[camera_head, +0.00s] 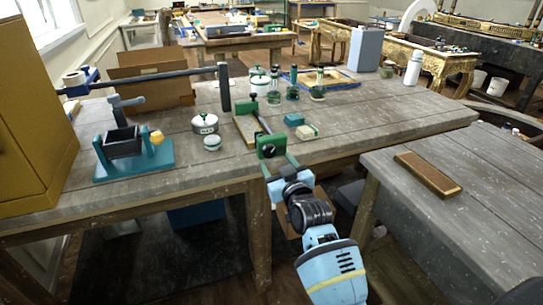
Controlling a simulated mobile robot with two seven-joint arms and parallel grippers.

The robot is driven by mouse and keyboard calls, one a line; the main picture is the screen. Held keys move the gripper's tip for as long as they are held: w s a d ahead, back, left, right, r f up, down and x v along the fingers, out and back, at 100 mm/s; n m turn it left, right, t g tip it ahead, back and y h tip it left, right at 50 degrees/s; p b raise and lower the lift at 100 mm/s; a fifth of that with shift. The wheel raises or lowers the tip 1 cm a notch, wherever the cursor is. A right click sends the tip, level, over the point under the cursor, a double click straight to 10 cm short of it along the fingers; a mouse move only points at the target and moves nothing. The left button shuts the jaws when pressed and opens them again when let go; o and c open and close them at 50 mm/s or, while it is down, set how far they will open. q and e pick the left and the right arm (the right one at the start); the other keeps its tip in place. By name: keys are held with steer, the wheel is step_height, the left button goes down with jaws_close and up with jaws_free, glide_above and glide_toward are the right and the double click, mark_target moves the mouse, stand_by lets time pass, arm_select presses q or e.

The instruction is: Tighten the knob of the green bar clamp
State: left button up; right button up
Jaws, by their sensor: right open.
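The green bar clamp (243,127) lies at the front edge of the grey wooden table, right of the middle of the tabletop. Its green end block with a dark round knob (268,151) faces me, at the edge. A dark bar runs back from it. My right gripper (279,164) reaches up from below. Its two fingers are apart, one on each side of the knob, close to the end block. I cannot tell whether they touch it. My left gripper is not in the picture.
A teal vise-like fixture (133,172) stands at the left, with a long dark bar (150,79) behind it. Several small jars and a lidded pot (204,123) stand near the clamp. A second table (450,215) at the right holds a brown block (428,175).

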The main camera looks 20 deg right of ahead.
mark_target(270, 154)
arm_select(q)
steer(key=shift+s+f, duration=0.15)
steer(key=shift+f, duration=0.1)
arm_select(e)
steer(key=shift+w, duration=2.45)
steer(key=c, duration=1)
steer(key=shift+a+r+m+p, duration=0.1)
steer(key=shift+r+m+p, duration=0.15)
steer(key=shift+m, duration=0.65)
steer(key=shift+f+m, duration=0.1)
steer(key=shift+m, duration=0.4)
steer(key=shift+f+m+p, duration=0.1)
steer(key=shift+m+p, duration=0.2)
steer(key=shift+m, duration=0.1)
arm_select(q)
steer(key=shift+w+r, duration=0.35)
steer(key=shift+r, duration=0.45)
arm_select(e)
steer(key=shift+f, duration=0.1)
